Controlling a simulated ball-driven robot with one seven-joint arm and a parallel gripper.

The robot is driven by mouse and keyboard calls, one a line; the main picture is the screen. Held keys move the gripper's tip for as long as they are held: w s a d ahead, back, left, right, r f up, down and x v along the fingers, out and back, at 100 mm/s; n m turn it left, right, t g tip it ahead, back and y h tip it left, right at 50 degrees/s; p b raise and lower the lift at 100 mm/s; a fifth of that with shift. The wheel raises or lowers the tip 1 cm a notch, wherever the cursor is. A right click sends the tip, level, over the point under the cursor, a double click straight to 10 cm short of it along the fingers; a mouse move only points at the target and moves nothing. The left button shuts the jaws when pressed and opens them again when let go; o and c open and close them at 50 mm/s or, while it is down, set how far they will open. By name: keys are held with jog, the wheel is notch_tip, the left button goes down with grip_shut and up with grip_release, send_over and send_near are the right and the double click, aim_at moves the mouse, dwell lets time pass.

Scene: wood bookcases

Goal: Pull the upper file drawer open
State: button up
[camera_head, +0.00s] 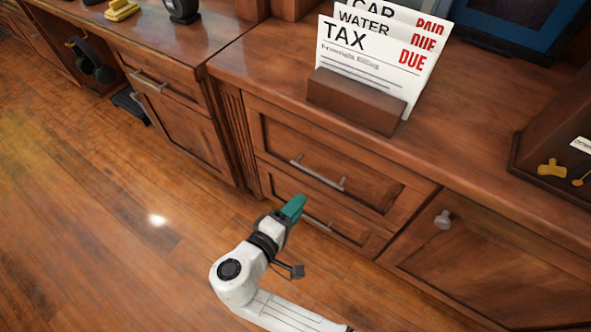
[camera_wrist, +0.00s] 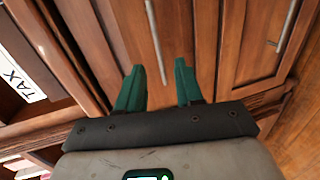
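The upper file drawer (camera_head: 330,163) is a wood panel front in the cabinet below the counter, and it looks shut. Its bar handle (camera_head: 317,175) is metal. In the wrist view this handle (camera_wrist: 155,40) runs between the lines of the two fingers, beyond their tips. My gripper (camera_head: 294,207), with teal fingers, is in front of the drawers, just below and left of the upper handle. In the wrist view my gripper (camera_wrist: 160,75) is open with nothing between its fingers. Whether the fingertips touch the drawer front is not clear.
A lower drawer (camera_head: 350,232) has a similar handle (camera_head: 318,222), partly behind my gripper. A cabinet door (camera_head: 470,255) with a knob stands to the right. A letter holder (camera_head: 355,103) with bills sits on the counter. The wood floor (camera_head: 110,240) at left is clear.

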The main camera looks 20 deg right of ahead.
jog(key=w+b+x, duration=0.1)
jog(key=x, duration=0.9)
jog(key=shift+w, duration=0.3)
jog(key=shift+r, duration=0.1)
jog(key=shift+c, duration=0.5)
grip_shut()
jog(key=shift+a, duration=0.1)
dwell(0.4)
